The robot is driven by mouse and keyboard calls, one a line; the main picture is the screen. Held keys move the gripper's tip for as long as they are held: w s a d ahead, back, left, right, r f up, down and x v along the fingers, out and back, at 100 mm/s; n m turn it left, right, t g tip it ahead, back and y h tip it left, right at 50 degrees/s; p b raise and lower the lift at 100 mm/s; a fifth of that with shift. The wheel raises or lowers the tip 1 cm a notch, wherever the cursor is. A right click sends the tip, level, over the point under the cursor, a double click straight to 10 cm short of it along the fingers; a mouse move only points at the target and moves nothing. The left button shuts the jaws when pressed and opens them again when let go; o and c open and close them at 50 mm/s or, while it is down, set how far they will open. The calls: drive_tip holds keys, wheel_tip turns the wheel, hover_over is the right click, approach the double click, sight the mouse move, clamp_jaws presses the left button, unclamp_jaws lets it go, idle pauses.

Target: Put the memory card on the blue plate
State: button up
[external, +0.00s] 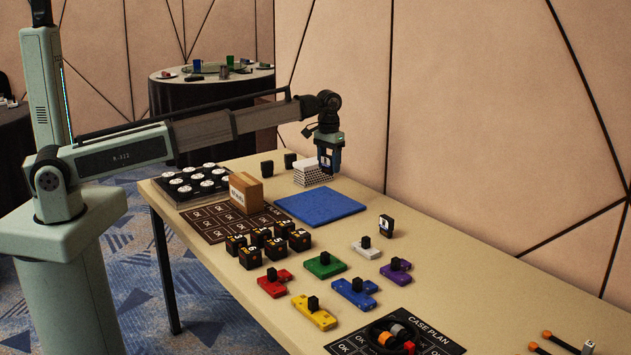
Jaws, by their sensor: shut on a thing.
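The blue plate (320,206) is a flat blue square lying on the table near its far side, with nothing on its visible surface. My gripper (328,168) is above the table, over the area at the plate's back edge, pointing down. It is shut on a small dark piece with a pale mark (326,162), which I take to be the memory card; its details are too small to read. The piece appears raised above the plate, apart from it.
A white perforated stack (310,174) stands just behind the plate. A cardboard box (245,192) stands at its left. Black numbered cubes (263,239) sit in front. Coloured blocks with black knobs (325,265) and a black labelled piece (386,226) lie to the right.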

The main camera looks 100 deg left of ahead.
drive_tip(key=s+d, duration=0.1)
drive_tip(key=s, duration=0.1)
drive_tip(key=m, duration=0.2)
approach(321, 203)
drive_tip(key=shift+w+a+f, duration=0.1)
drive_tip(key=shift+f, duration=1.3)
drive_tip(key=shift+w+a+f, duration=0.1)
drive_tip(key=shift+f, duration=1.3)
drive_tip(key=shift+f, duration=0.15)
drive_tip(key=o, duration=1)
wheel_tip(321, 203, up, 12)
drive_tip(key=shift+r, duration=0.15)
